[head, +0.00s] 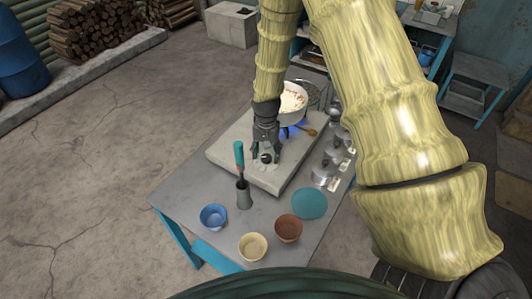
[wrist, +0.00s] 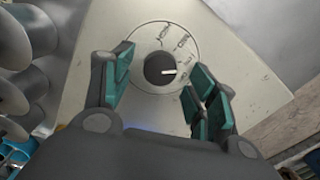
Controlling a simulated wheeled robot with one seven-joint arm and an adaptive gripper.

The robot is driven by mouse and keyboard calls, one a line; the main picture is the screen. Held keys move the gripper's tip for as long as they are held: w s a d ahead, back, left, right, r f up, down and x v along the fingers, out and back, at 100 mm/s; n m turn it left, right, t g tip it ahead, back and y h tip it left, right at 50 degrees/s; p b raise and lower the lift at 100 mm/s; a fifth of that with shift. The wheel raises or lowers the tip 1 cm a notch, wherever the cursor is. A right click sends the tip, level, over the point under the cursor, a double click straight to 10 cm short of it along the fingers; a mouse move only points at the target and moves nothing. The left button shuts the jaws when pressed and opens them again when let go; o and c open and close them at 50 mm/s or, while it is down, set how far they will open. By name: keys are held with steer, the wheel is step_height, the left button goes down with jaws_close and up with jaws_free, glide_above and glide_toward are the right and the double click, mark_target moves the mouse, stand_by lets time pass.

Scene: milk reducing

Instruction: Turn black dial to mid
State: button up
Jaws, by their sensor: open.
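The black dial (wrist: 160,69) sits on a pale slab in the wrist view, with a light ring of markings around it. Its white pointer line points right in that view, near a marking I cannot read clearly; "MED" and "HIGH" appear to be printed further round the ring. In the head view the dial (head: 266,158) is a small dark knob on the stove slab (head: 222,150). My gripper (wrist: 160,85) is open, its teal-padded fingers on either side of the dial and apart from it in the picture. In the head view my gripper (head: 267,156) is over the dial.
A white pot (head: 292,104) with pale contents stands at the slab's far end, over a blue glow. A grey holder (head: 244,195) with a teal-handled tool stands in front. Metal canisters (head: 325,172) line the right.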

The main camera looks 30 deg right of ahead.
steer(key=shift+f, duration=0.6)
steer(key=c, duration=1.1)
steer(key=shift+o, duration=0.2)
steer(key=shift+n, duration=0.3)
steer(key=n+b, duration=0.1)
steer(key=n, duration=0.2)
steer(key=shift+n+b, duration=0.35)
steer(key=shift+n, duration=1.65)
